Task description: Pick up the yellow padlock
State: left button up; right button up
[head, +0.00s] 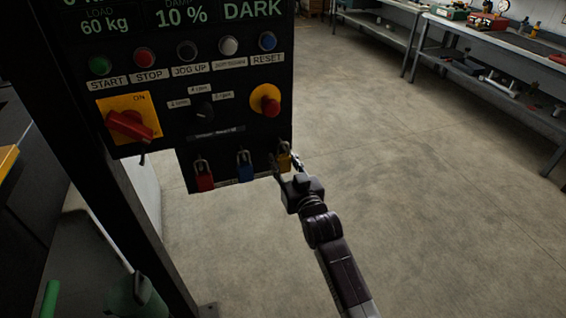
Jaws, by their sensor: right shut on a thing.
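The yellow padlock (284,162) is at the lower right corner of the black control panel (232,150), partly hidden by my right gripper. My right gripper (285,163) reaches up from the lower right, and its fingers are shut on the yellow padlock. The padlock still appears at the panel's bottom row; whether its shackle is on a hook is too small to tell. A blue padlock (245,166) hangs just left of it, and a red padlock (204,178) hangs further left. My left gripper is not in view.
Above the padlocks the panel carries a red knob on a yellow plate (129,122), a red emergency button (268,104) and a row of coloured push buttons. A dark post (120,200) stands at left. Workbenches (490,40) stand at the back right. The concrete floor between is clear.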

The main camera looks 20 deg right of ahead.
jog(key=shift+r, duration=0.15)
jog(key=shift+r+b, duration=0.4)
jog(key=shift+r, duration=0.2)
jog(key=s+b, duration=0.3)
jog(key=s, duration=1.5)
jog(key=shift+d+b, duration=0.3)
jog(key=shift+r, duration=0.2)
jog(key=s+r+p, duration=0.1)
jog(key=s+p, duration=0.2)
jog(key=s, duration=0.4)
jog(key=shift+s+d+r, duration=0.15)
jog(key=shift+s+r, duration=0.1)
jog(key=shift+r, duration=0.15)
jog(key=shift+w, duration=0.1)
dwell(0.9)
